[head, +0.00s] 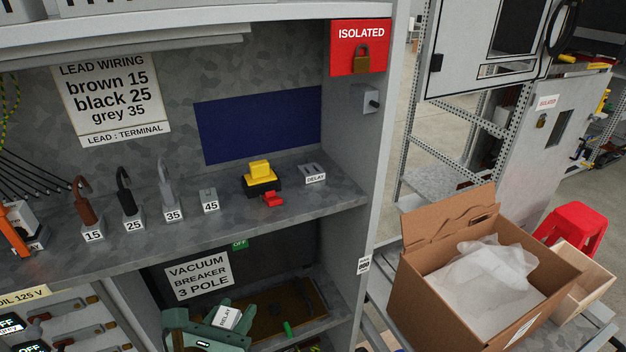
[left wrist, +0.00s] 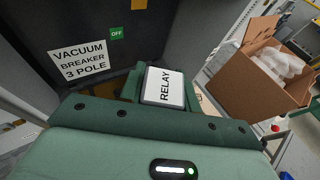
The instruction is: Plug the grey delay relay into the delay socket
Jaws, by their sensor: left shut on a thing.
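The grey delay relay (head: 229,317) is a small pale block with a white label, low in the head view. My green left gripper (head: 222,326) is shut on it. In the left wrist view the relay (left wrist: 164,87) sits between the green fingers, its label facing the camera. The delay socket (head: 311,168) is a small grey block with a DELAY label on the shelf's right part. The relay is below and left of the socket, apart from it. My right gripper is not in view.
The breaker bay (head: 265,300) is below the shelf. A cardboard box (head: 480,270) stands right of the cabinet.

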